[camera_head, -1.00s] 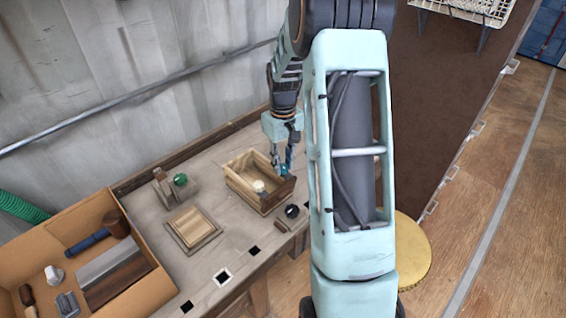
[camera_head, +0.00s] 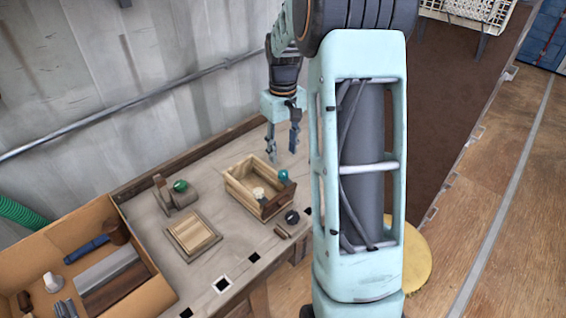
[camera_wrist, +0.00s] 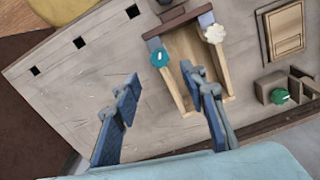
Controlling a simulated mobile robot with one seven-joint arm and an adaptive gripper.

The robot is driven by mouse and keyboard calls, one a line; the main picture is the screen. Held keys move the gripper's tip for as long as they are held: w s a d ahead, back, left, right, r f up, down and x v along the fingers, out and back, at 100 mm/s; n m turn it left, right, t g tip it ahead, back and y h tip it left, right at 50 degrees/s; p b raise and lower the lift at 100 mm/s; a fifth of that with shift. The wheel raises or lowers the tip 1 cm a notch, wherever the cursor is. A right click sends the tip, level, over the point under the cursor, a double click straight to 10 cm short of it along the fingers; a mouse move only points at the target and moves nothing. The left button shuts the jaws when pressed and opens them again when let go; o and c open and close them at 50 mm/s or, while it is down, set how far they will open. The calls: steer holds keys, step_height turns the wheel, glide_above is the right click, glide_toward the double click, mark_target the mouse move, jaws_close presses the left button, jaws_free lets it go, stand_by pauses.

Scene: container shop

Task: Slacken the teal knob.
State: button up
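The teal knob (camera_head: 283,175) sits at the right end of an open wooden box (camera_head: 233,187) on the workbench. The knob also shows in the wrist view (camera_wrist: 160,57), beside a cream-white knob (camera_wrist: 214,34) on the same end. My gripper (camera_head: 282,150) is up and behind the box, apart from the knob. In the wrist view its two blue fingers (camera_wrist: 160,84) are spread with nothing between them. The knob lies beyond the fingertips there. A green knob (camera_head: 180,186) sits on a separate small wooden fixture to the left.
A framed wooden panel (camera_head: 193,232) lies left of the box. A dark round knob (camera_head: 292,217) sits near the bench's front edge. A cardboard tray (camera_head: 150,285) of tools is at lower left. A metal wall stands behind the bench (camera_head: 235,252).

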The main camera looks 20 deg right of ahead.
steer(key=shift+r, duration=2.05)
